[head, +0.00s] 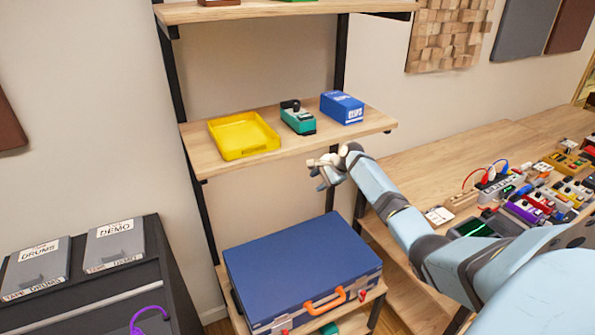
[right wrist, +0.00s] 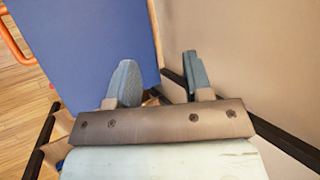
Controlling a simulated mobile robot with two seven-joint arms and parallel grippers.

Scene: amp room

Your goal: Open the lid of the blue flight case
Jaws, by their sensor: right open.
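The blue flight case (head: 300,265) lies on the low shelf in the head view, its lid shut. Its orange handle (head: 325,302) and red latches are on the front side. In the right wrist view the blue lid (right wrist: 90,45) fills the upper left, with part of the orange handle (right wrist: 14,42) at the edge. My right gripper (head: 322,168) is above the case's back right, apart from it. Its two fingers (right wrist: 157,80) are open with nothing between them. My left gripper is not in view.
A wooden shelf (head: 195,150) above the case holds a yellow tray (head: 243,152), a green device (head: 298,118) and a blue box (head: 342,106). Black shelf posts flank the case. A table with several pedals stands right; a dark cabinet (head: 125,290) stands left.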

